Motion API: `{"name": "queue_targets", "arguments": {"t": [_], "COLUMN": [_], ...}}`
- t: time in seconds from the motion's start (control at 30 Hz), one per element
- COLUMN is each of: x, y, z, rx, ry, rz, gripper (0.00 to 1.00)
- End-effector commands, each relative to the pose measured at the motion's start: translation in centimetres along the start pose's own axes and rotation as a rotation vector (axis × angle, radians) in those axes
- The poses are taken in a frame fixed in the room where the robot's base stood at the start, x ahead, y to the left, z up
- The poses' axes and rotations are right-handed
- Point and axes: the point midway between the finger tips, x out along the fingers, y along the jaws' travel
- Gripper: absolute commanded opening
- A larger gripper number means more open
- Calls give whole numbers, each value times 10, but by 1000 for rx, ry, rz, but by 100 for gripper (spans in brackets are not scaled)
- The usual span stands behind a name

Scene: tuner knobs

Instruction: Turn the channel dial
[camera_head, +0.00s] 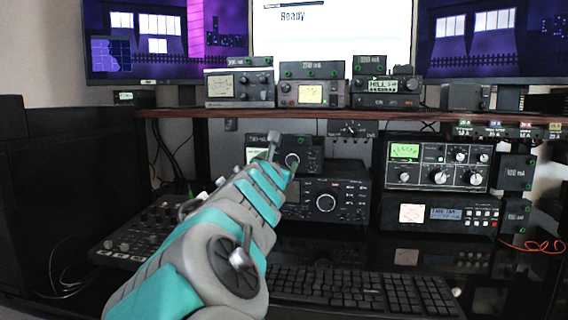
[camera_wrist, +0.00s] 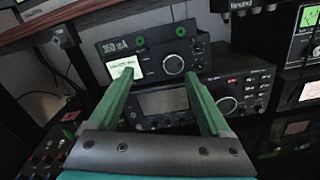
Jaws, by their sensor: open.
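No readable label marks the channel dial, so I cannot tell which knob it is. A small black tuner (camera_head: 312,152) under the shelf has a lit meter and a round knob (camera_head: 292,160). In the wrist view that tuner (camera_wrist: 150,48) and its knob (camera_wrist: 174,65) lie just beyond my fingertips. Below it a larger black radio (camera_head: 350,190) has a big round dial (camera_head: 326,203), also in the wrist view (camera_wrist: 227,105). My gripper (camera_wrist: 159,76) is open, with its two green fingers apart and nothing between them. My arm hides part of both units in the head view.
A wooden shelf (camera_head: 380,113) with several meters runs above. A keyboard (camera_head: 350,290) lies below on the desk. A mixer (camera_head: 135,235) is on the left, and stacked units (camera_head: 437,178) stand on the right. Monitors line the back.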

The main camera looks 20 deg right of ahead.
Motion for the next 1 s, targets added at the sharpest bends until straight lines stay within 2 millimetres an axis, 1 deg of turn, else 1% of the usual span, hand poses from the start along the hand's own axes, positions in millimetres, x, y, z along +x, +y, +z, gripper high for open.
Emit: {"name": "queue_targets", "arguments": {"t": [0.03, 0.1, 0.23, 0.37, 0.43, 0.6, 0.8, 1.0], "x": [5, 9, 14, 21, 28, 52, 76, 89], "y": [-10, -18, -27, -27, -27, -29, -28, -30], "z": [-3, -9, -16, -16, -16, -18, -17, -18], "rx": [-93, -197, -296, -310, -307, -306, -304, -304], "ry": [2, 13, 28, 30, 29, 32, 31, 29], "rz": [-15, -24, -34, -34, -33, -36, -32, -34], "gripper": [82, 82, 82, 82, 82, 82, 82, 82]}}
